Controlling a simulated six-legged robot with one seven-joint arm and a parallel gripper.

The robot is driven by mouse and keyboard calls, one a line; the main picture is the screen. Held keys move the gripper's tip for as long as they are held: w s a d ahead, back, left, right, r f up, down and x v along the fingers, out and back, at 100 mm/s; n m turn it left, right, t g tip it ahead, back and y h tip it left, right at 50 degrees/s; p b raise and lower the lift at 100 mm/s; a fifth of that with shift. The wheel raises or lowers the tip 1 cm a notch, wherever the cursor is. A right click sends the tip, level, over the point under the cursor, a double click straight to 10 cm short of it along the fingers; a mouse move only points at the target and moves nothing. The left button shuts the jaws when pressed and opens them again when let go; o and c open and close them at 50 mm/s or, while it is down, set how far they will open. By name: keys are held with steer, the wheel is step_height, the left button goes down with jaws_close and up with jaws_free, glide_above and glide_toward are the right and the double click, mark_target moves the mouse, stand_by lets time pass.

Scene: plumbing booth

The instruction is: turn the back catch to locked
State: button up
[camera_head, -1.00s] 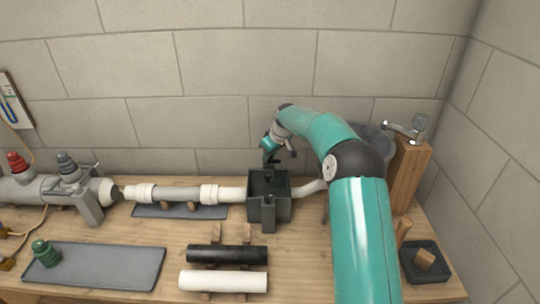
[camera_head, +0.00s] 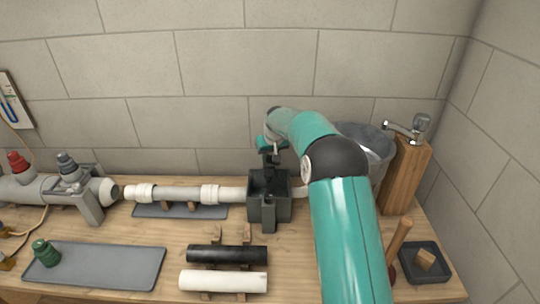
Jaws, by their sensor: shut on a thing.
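A dark grey open-topped box (camera_head: 284,208) stands on the bench in line with the white pipe (camera_head: 232,194). My gripper (camera_head: 270,160) is at the back edge of the box, pointing down, at the end of my teal arm. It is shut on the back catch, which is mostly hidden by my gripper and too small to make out. A dark upright piece (camera_head: 268,214) on the front face of the box shows clearly. Whether the back catch stands locked cannot be told.
A black pipe (camera_head: 227,254) and a white pipe (camera_head: 224,281) lie on wooden rests in front. A grey mat (camera_head: 110,268) with a green fitting (camera_head: 45,254) is at left.

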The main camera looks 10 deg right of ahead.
steer(key=m+h, duration=0.1)
steer(key=m, duration=0.2)
steer(key=m+h, duration=0.1)
steer(key=m, duration=0.2)
steer(key=shift+s+a+f+g, duration=0.1)
steer(key=shift+a+f+g, duration=0.1)
steer(key=shift+g, duration=0.1)
steer(key=m+h, duration=0.1)
steer(key=m, duration=0.1)
steer(key=m+g+h, duration=0.1)
steer(key=m, duration=0.2)
steer(key=shift+a+m+g, duration=0.1)
steer(key=shift+m+g, duration=0.2)
steer(key=shift+m, duration=0.6)
steer(key=shift+a, duration=0.1)
steer(key=o, duration=1)
steer(key=shift+r, duration=0.1)
steer(key=v, duration=1.3)
steer(key=shift+a+r, duration=0.25)
